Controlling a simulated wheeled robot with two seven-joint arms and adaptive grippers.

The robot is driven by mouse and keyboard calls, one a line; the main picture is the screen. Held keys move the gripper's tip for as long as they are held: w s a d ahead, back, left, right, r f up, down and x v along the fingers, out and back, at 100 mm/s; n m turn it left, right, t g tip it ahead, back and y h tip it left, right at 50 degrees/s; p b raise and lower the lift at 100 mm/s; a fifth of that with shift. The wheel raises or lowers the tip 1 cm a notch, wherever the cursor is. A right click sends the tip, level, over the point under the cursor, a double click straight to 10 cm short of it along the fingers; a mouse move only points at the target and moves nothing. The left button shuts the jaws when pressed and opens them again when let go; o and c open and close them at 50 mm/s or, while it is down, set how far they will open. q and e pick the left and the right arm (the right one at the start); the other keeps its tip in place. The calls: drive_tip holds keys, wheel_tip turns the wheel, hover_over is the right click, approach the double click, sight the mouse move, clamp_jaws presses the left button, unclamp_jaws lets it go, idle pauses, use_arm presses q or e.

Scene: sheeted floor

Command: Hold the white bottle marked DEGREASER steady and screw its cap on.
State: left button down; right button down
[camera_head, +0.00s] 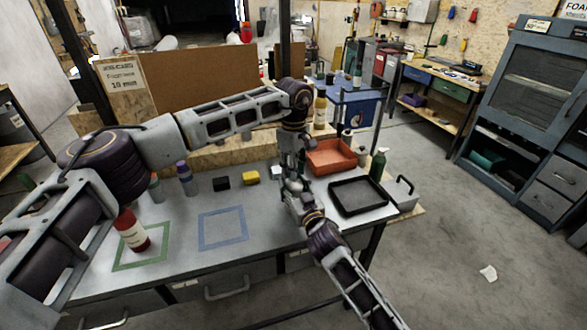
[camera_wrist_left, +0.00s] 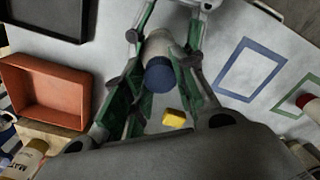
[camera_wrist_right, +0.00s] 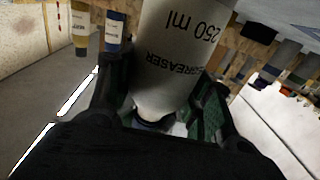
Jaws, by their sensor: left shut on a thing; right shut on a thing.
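The white bottle (camera_wrist_right: 172,60) marked DEGREASER fills the middle of the right wrist view, its lettering upside down. My right gripper (camera_wrist_right: 160,105) is shut on it, with green pads on both sides. In the left wrist view the white bottle (camera_wrist_left: 162,45) has the blue cap (camera_wrist_left: 159,76) at its near end. My left gripper (camera_wrist_left: 157,80) is shut on the cap. I cannot tell how far the cap is threaded. In the head view the left gripper (camera_head: 291,163) and right gripper (camera_head: 291,187) meet above the table and largely hide the bottle.
The table carries a red bottle (camera_head: 132,232) on a green square, an empty blue square (camera_head: 222,245), a yellow block (camera_head: 251,178), a black block (camera_head: 221,183), an orange tray (camera_head: 332,170) and a black tray (camera_head: 384,205). A green bottle (camera_head: 378,164) stands at the right.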

use_arm(q)
drive_tip(key=m, duration=0.3)
drive_tip(key=c, duration=1.1)
unclamp_jaws()
drive_tip(key=shift+c, duration=0.2)
drive_tip(key=shift+r, duration=2.25)
drive_tip(key=shift+r, duration=0.1)
drive_tip(key=shift+c, duration=0.2)
